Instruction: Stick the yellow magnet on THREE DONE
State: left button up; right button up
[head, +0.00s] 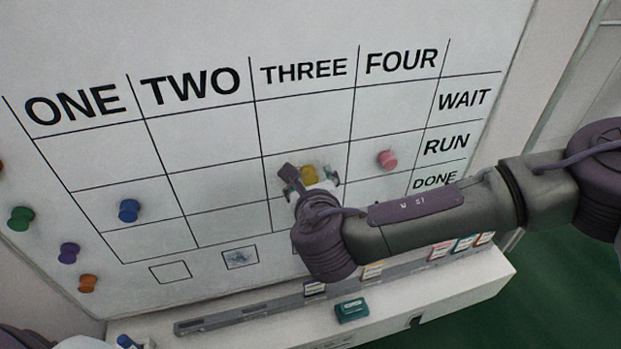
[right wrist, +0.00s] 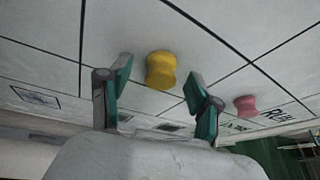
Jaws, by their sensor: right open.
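The yellow magnet (head: 309,175) is on the whiteboard in the THREE column, RUN row. The THREE DONE cell (head: 281,213) lies just below; my right gripper and wrist hide most of it. My right gripper (head: 312,182) is open at the yellow magnet. In the right wrist view the yellow magnet (right wrist: 160,70) shows between and slightly beyond the spread teal-padded fingertips (right wrist: 157,78), with gaps on both sides. My left gripper is not in view.
A pink magnet (head: 387,160) is in FOUR RUN and a blue one (head: 128,210) in ONE RUN. Green (head: 20,218), purple (head: 69,253) and orange (head: 87,283) magnets are left of the grid. A ledge below holds a teal eraser-like block (head: 352,310).

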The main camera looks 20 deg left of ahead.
grip_shut()
jog(key=shift+s+d, duration=0.1)
jog(key=shift+s, duration=0.05)
jog(key=shift+s+d, duration=0.65)
jog(key=shift+s, duration=0.3)
jog(key=shift+s+d, duration=0.1)
jog(key=shift+s, duration=0.05)
jog(key=s+d, duration=0.3)
jog(key=s, duration=0.2)
jog(key=shift+d, duration=0.2)
dwell(0.6)
